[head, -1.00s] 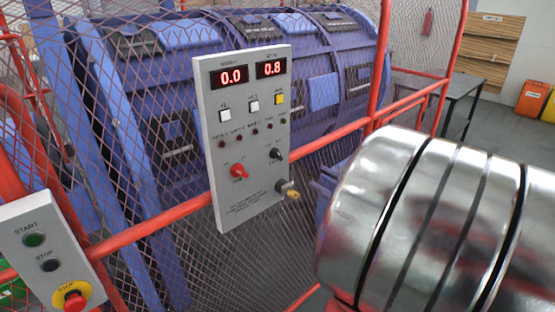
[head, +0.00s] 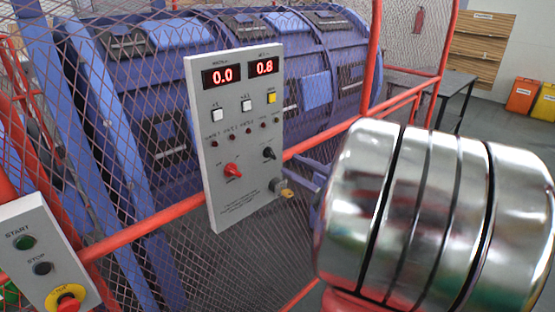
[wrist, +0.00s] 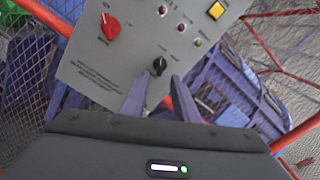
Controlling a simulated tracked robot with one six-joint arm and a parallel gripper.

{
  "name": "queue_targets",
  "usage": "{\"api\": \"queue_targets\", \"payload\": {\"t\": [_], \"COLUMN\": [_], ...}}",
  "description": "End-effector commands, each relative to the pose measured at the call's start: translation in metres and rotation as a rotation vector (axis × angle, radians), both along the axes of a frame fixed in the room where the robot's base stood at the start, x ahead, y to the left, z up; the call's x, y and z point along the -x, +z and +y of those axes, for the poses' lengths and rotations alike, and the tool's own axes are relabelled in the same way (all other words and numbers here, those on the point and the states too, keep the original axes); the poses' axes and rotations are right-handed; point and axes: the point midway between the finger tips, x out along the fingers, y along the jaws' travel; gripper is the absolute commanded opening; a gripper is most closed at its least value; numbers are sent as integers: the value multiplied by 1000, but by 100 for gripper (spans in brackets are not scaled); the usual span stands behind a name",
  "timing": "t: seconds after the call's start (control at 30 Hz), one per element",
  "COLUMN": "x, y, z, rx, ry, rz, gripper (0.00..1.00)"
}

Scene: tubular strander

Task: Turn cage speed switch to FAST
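The grey control panel (head: 238,115) hangs tilted on the red cage rail in the head view. A black pointer knob (head: 269,153) sits right of a red knob (head: 232,170). Their small lettering is unreadable, so I cannot confirm which is the cage speed switch. In the wrist view the black knob (wrist: 160,66) lies just beyond and between the fingertips of my gripper (wrist: 158,80), its pointer roughly upright. The red knob (wrist: 110,27) is to the upper left. My gripper is open and empty; contact with the black knob is not visible.
Above are white and yellow buttons and red displays reading 0.0 and 0.8. A start/stop box (head: 45,255) is at lower left. Red rails and mesh guard the blue machine (head: 300,60).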

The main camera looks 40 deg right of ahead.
Motion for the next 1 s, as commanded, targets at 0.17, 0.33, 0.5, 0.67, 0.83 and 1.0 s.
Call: {"api": "queue_targets", "payload": {"t": [0.17,0.33,0.5,0.67,0.83,1.0], "x": [-22,-42,-59,-68,-69,-69], "y": [-1,0,-1,0,0,0], "z": [2,3,3,3,3,3], "rx": [-2,-1,-2,-1,-1,-1], "ry": [4,5,4,2,2,2], "rz": [1,2,1,0,0,0], "gripper": [27,27,27,27,27,24]}}
